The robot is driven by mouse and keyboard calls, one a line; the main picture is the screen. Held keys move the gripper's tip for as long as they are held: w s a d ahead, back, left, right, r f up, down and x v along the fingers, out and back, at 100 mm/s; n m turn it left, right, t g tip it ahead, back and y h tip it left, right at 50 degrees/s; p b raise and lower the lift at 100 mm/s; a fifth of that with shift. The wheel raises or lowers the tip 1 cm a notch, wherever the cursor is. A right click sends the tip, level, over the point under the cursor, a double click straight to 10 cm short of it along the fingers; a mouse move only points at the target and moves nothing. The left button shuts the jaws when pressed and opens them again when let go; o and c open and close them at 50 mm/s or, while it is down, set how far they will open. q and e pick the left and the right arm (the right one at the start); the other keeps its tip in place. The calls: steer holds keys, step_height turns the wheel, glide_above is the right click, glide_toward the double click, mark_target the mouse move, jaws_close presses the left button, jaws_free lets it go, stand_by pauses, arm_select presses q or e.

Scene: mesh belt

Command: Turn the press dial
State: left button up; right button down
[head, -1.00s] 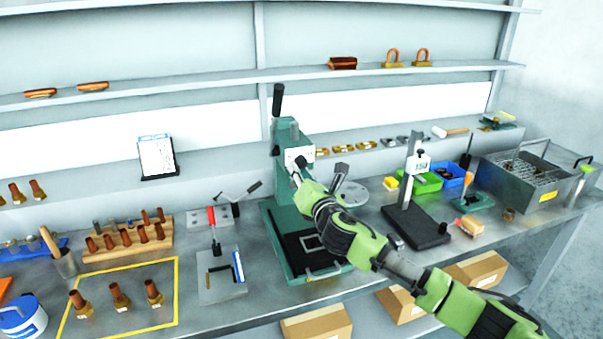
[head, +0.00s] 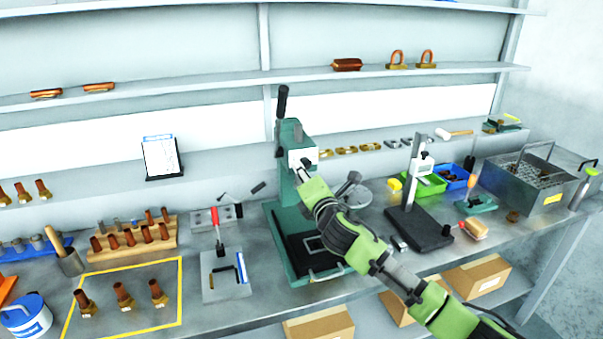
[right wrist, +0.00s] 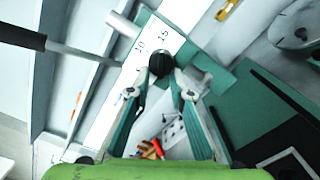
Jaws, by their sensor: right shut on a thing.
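The green arbor press (head: 290,220) stands on the bench near the middle of the head view, its dark lever upright. A white dial plate (head: 308,155) is on its head; in the right wrist view the plate (right wrist: 146,50) shows the numbers 10 and 15. The round black dial knob (right wrist: 161,64) sits at the plate's edge. My right gripper (right wrist: 161,80) is shut on the knob, one finger on each side. In the head view my right gripper (head: 302,172) is at the plate and hides the knob. My left gripper is not in view.
A black-based stand (head: 420,228) and a round grey disc (head: 357,195) are right of the press. A small clamp fixture (head: 225,275) and a yellow-outlined area (head: 180,300) with copper-topped parts lie left. The wire basket box (head: 525,180) is far right.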

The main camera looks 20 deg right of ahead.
steer(key=shift+d+r, duration=0.15)
steer(key=shift+r, duration=0.1)
steer(key=c, duration=1.8)
jaws_free()
steer(key=shift+f, duration=0.1)
steer(key=s, duration=1.2)
steer(key=shift+d, duration=0.25)
